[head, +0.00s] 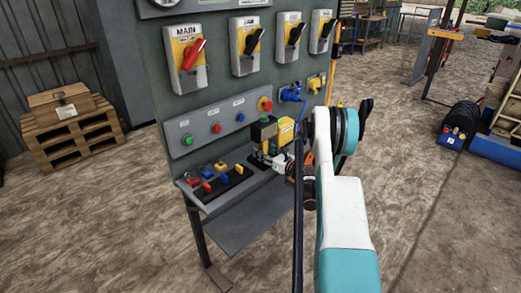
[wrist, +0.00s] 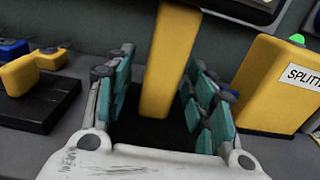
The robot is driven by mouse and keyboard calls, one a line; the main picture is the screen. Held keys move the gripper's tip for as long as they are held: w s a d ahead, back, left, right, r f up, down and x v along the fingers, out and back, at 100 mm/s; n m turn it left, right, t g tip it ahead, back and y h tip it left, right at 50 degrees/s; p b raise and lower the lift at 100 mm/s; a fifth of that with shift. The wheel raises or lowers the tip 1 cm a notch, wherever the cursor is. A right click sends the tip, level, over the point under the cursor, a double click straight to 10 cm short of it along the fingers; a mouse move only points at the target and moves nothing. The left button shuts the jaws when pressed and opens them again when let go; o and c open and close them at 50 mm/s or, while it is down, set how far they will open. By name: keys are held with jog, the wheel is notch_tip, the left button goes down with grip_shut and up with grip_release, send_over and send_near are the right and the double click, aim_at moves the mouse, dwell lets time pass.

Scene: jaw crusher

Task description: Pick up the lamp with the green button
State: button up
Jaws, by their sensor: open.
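A yellow box with a green button (wrist: 265,85) on top and a label reading "SPLITT" stands at the right of the wrist view. It is outside my jaws, to their right. My gripper (wrist: 160,75) is open, with teal-padded fingers on both sides of a yellow upright block (wrist: 172,50) on a black base. No firm grip on the block shows. In the head view, my gripper (head: 273,158) is small and partly hidden by my arm, at the panel's shelf. A yellow box (head: 285,131) shows just behind it there.
A black strip with coloured switches (head: 229,180) lies on the shelf left of my gripper. The grey control panel (head: 205,128) with buttons rises close behind, below large switches including the red-handled MAIN switch (head: 188,58). A wooden pallet stack (head: 72,130) stands far left.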

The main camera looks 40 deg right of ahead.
grip_shut()
